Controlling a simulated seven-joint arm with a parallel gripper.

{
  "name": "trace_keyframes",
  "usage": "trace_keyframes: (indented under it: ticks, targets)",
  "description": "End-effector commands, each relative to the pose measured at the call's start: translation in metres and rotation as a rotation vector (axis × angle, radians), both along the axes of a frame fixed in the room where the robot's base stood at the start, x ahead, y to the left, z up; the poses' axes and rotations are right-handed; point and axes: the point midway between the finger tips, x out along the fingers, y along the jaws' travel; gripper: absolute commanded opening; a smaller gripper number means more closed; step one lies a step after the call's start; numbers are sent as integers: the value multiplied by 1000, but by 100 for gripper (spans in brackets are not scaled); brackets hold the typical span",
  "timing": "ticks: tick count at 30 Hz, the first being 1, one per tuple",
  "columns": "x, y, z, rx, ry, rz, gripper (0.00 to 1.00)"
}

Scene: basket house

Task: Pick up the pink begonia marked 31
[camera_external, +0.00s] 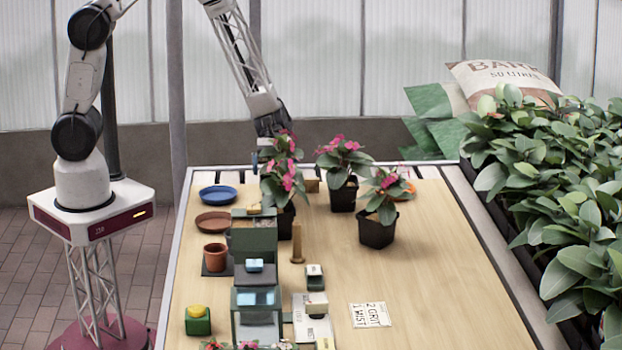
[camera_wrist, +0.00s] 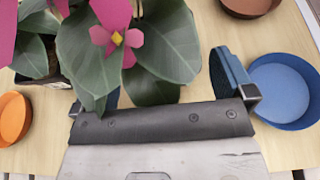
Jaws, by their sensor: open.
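Three potted plants with pink flowers stand at the table's far end in the external view: a left begonia (camera_external: 279,178), a middle begonia (camera_external: 344,157) and a right begonia (camera_external: 383,190), all in dark pots. I cannot read a 31 on any of them. My gripper (camera_external: 266,152) is at the far edge, behind the left begonia, which partly hides it. In the wrist view my gripper (camera_wrist: 170,88) is open with blue fingers. A begonia's leaves and pink flower (camera_wrist: 118,38) lie in front of it and cover most of its left finger. No pot shows between the fingers.
A blue saucer (camera_external: 217,195) and a terracotta saucer (camera_external: 212,222) lie left of the plants. Green boxes (camera_external: 253,240), a small terracotta pot (camera_external: 215,257) and a wooden peg (camera_external: 297,243) stand nearer. The table's right front (camera_external: 450,280) is clear; dense foliage borders it.

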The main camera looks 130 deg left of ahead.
Motion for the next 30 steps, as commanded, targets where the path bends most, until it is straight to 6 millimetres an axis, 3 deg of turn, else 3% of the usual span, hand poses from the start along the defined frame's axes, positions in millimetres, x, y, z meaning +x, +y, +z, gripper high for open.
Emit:
trace_keyframes:
  ticks: [15,30]
  targets:
    - [28,-29,-17,0,0,-1,100]
    - [30,-31,-18,0,0,0,100]
